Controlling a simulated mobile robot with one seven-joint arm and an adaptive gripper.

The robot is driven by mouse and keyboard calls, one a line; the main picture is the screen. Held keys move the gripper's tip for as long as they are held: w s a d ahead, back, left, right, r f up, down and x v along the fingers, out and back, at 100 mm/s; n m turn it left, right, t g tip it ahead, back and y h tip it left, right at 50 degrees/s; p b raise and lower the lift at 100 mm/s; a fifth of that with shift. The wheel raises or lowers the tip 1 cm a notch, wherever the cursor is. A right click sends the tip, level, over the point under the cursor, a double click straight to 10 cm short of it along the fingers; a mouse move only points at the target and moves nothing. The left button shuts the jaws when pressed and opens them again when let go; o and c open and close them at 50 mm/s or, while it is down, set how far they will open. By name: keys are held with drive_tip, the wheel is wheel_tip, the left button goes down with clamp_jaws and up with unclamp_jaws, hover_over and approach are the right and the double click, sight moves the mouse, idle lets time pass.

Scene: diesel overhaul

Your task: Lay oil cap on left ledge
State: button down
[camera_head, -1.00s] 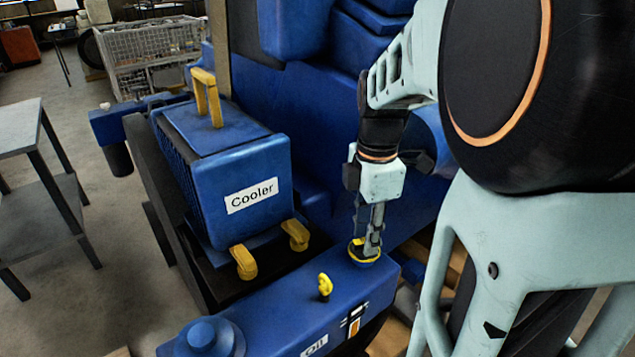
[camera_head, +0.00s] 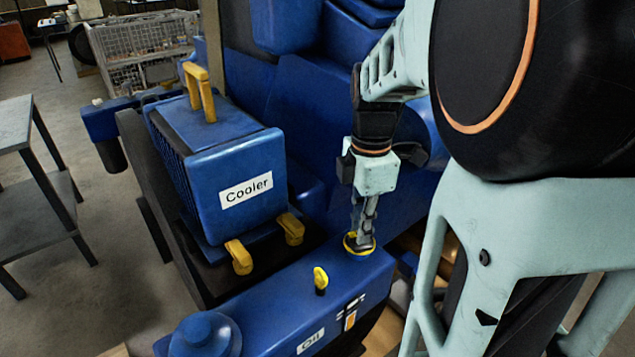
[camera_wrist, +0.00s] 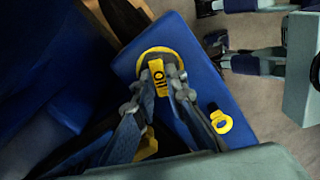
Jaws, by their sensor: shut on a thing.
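The yellow-rimmed oil cap (camera_head: 349,247) is at the far right end of the blue oil tank's top (camera_head: 290,298). In the wrist view the cap (camera_wrist: 158,56) shows a yellow tab with dark lettering. My gripper (camera_head: 366,240) points down and is shut on the cap; its fingers (camera_wrist: 167,82) flank the tab in the wrist view. The cap appears to be at the tank's top surface; I cannot tell whether it is lifted slightly. I cannot tell which surface is the left ledge.
A blue box marked Cooler (camera_head: 240,165) with yellow handle and latches stands left of my gripper. A yellow-topped dipstick (camera_head: 320,279) rises from the tank near the cap. A blue round lid (camera_head: 203,335) is at the near end. A grey table (camera_head: 20,125) stands left across open floor.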

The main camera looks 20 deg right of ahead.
drive_tip(key=shift+r+p, duration=1.95)
drive_tip(key=shift+r, duration=0.5)
drive_tip(key=shift+r, duration=0.1)
